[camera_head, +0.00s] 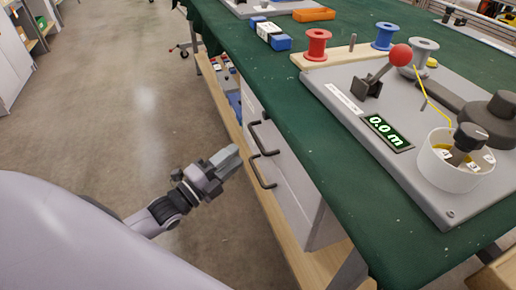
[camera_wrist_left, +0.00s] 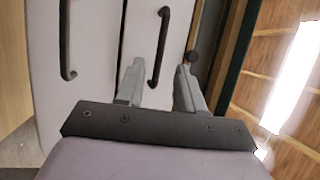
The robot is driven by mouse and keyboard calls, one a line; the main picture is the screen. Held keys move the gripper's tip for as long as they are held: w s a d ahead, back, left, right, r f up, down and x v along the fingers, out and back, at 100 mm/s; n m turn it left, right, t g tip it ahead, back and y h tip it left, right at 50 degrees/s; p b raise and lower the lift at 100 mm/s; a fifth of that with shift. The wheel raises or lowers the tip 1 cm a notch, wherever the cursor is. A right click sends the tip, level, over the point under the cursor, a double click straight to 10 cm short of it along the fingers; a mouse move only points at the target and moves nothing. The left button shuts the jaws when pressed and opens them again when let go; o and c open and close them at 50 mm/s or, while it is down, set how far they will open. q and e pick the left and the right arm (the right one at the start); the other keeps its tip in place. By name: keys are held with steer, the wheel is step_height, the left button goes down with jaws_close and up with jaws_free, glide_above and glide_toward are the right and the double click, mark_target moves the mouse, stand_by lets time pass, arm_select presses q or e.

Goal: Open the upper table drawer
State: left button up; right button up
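The upper drawer (camera_wrist_left: 148,20) is a pale front under the green table top, with a dark bar handle (camera_head: 266,138). This handle also shows in the left wrist view (camera_wrist_left: 162,45). The lower drawer's handle (camera_head: 262,171) is similar and shows at left in the wrist view (camera_wrist_left: 66,40). Both drawers look shut. My left gripper (camera_head: 232,157) is open and empty, just left of the handles in the head view. In the wrist view its fingers (camera_wrist_left: 160,70) stand apart, with the upper handle lined up between them; contact cannot be told. My right gripper is not in view.
The green table top (camera_head: 350,190) overhangs the drawers. On it are a grey device board (camera_head: 335,112), a red spool (camera_head: 316,44) and a blue spool (camera_head: 384,37). A wooden lower shelf (camera_head: 275,225) runs under the table. The floor at left is clear.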

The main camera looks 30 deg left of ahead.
arm_select(q)
steer(key=b+x, duration=0.1)
steer(key=x, duration=0.6)
steer(key=shift+b, duration=0.3)
jaws_close()
